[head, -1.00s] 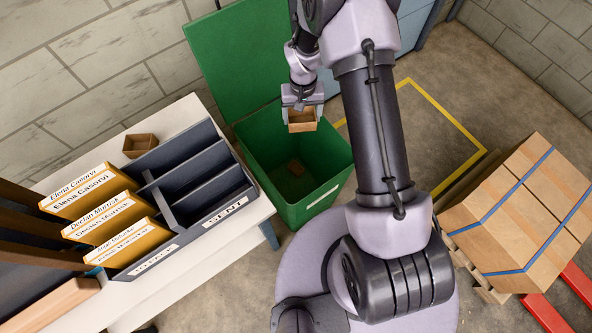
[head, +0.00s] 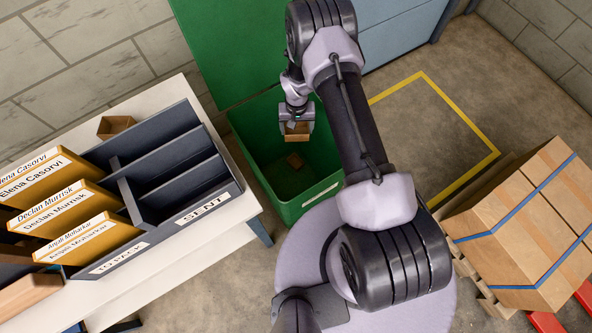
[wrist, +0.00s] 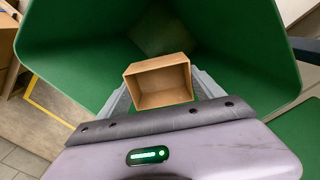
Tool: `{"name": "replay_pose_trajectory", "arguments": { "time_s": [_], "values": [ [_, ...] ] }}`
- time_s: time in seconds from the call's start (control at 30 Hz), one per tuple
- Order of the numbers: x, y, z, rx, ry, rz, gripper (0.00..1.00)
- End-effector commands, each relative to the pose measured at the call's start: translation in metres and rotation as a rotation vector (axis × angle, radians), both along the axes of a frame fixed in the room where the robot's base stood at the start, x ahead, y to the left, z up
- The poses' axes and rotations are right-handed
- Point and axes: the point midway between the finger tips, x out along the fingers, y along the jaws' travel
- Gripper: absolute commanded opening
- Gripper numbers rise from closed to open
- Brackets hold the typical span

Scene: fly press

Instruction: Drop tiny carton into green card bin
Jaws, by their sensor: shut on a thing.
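My gripper (head: 296,130) is shut on the tiny carton (head: 296,137), a small open-topped brown box. The carton also shows in the wrist view (wrist: 158,82), between the fingers, with its open side towards the camera. In the head view, gripper and carton are over the mouth of the green card bin (head: 325,193), within its outline. The bin's green walls surround the carton in the wrist view (wrist: 80,50).
The bin's raised green lid (head: 215,50) stands behind it. A white table (head: 190,265) at left holds a grey sorter (head: 200,178) with yellow name files and another small brown carton (head: 115,126). Strapped boxes (head: 530,230) on a pallet stand at right.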

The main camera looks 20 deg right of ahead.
Motion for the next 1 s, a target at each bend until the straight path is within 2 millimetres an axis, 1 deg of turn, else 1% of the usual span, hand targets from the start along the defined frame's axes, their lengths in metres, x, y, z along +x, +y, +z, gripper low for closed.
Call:
{"name": "replay_pose_trajectory", "arguments": {
  "time_s": [0.17,0.2,0.27,0.3,0.53,0.57,0.63,0.67,0.9,1.0],
  "values": [
    [0.0,0.0,0.001,0.0,-0.001,0.0,0.39],
    [0.0,0.0,0.001,0.0,-0.001,0.0,0.84],
    [0.0,0.0,0.001,0.0,-0.001,0.0,0.96],
    [0.0,0.0,0.001,0.0,-0.001,0.0,1.0],
    [0.001,0.0,0.003,0.0,-0.001,0.0,1.0],
    [0.001,0.0,0.006,0.0,-0.002,0.0,1.0],
    [0.002,0.0,0.019,0.0,-0.003,0.0,1.0],
    [0.002,0.0,0.027,0.0,-0.003,0.0,1.0],
    [0.001,0.0,0.11,0.0,-0.004,-0.001,1.0],
    [0.001,0.0,0.138,0.0,-0.003,0.001,1.0]
  ]
}}
